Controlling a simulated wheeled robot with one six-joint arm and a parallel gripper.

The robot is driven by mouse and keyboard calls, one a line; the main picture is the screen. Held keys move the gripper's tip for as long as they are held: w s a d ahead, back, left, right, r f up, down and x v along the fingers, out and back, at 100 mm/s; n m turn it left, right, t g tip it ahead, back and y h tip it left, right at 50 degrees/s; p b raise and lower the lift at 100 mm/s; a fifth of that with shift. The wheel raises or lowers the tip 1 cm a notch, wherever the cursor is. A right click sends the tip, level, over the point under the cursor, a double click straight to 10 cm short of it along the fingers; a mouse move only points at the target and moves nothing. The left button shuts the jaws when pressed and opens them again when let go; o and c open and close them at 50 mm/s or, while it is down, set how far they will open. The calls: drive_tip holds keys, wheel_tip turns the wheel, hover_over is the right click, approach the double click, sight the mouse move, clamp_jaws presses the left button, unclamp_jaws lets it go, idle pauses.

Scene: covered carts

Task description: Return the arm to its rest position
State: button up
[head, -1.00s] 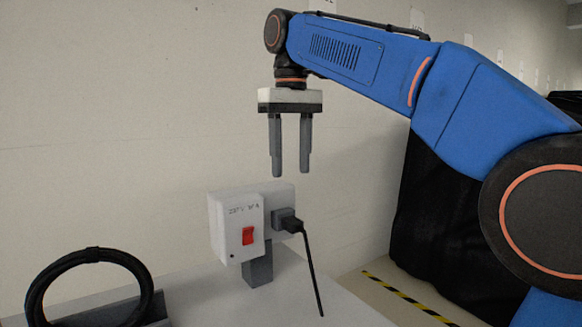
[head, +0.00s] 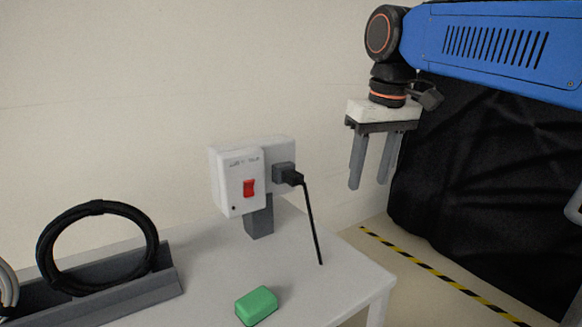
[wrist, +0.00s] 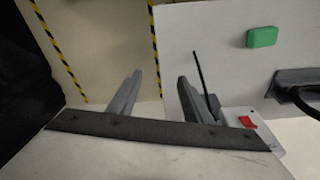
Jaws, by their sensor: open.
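My gripper (head: 371,162) is open and empty, with its two grey fingers pointing down, in the head view. It hangs in the air to the right of and above the white socket box (head: 240,180), which has a red switch (head: 249,188) and a black plug (head: 287,175) with a cable running down. My blue arm reaches in from the upper right. In the wrist view the gripper's fingers (wrist: 155,100) stand apart with nothing between them, and the red switch (wrist: 247,122) shows beyond the right finger.
A white table (head: 215,270) carries a green block (head: 257,306) and a grey rack (head: 165,283) holding a coiled black cable (head: 97,204). A black covered cart (head: 470,190) stands at the right behind my arm. Yellow-black floor tape (head: 430,270) runs between table and cart.

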drive_tip(key=s+d+f+m+t, duration=0.1)
drive_tip(key=s+d+f, duration=0.3)
drive_tip(key=f, duration=0.5)
drive_tip(key=s+d+f+m+t, duration=0.1)
drive_tip(key=s+d+f, duration=0.4)
drive_tip(key=s+f, duration=0.2)
drive_tip(key=s+d+f+m+t, duration=0.1)
drive_tip(key=s+d+f, duration=0.3)
drive_tip(key=f, duration=0.6)
drive_tip(key=shift+s+d+f+m+h, duration=0.15)
drive_tip(key=shift+s+f+m+h, duration=0.25)
drive_tip(key=shift+s, duration=0.6)
drive_tip(key=shift+r, duration=0.15)
